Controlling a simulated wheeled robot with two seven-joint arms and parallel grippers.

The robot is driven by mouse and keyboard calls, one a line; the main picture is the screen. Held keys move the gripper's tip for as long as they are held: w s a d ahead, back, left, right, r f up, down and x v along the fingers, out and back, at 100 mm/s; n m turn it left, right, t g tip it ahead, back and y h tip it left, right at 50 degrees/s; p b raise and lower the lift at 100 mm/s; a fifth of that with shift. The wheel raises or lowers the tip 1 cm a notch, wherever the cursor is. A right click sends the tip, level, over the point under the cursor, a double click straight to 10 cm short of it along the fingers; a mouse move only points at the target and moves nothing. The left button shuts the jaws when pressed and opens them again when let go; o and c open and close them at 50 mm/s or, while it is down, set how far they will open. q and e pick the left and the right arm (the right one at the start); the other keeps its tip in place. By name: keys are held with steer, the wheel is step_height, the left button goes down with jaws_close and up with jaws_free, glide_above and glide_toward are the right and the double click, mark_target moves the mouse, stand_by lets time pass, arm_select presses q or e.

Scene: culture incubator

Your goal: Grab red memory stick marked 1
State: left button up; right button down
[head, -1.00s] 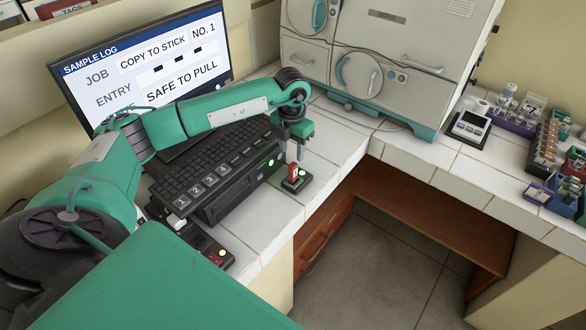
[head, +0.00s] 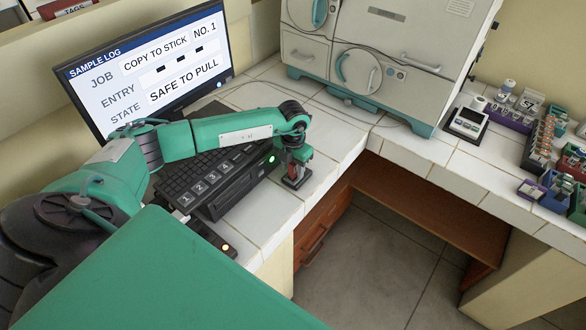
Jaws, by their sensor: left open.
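The red memory stick (head: 293,172) stands upright in a small black dock (head: 297,183) on the white tiled counter, at the right end of the keyboard unit. Its mark is too small to read. My left gripper (head: 298,168) points down at the stick from above, its fingers open and beside it; they partly hide the stick's upper part. I cannot tell whether a finger touches it. The monitor (head: 150,68) reads "COPY TO STICK NO. 1" and "SAFE TO PULL". My right gripper is not in view.
The black keyboard unit (head: 225,190) with numbered keys lies under my left arm. A white incubator (head: 375,50) stands behind. A small scale (head: 467,122) and racks of vials (head: 545,140) sit on the right counter. The counter's front edge is close to the dock.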

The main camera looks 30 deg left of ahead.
arm_select(q)
jaws_close()
steer(key=shift+r, duration=0.1)
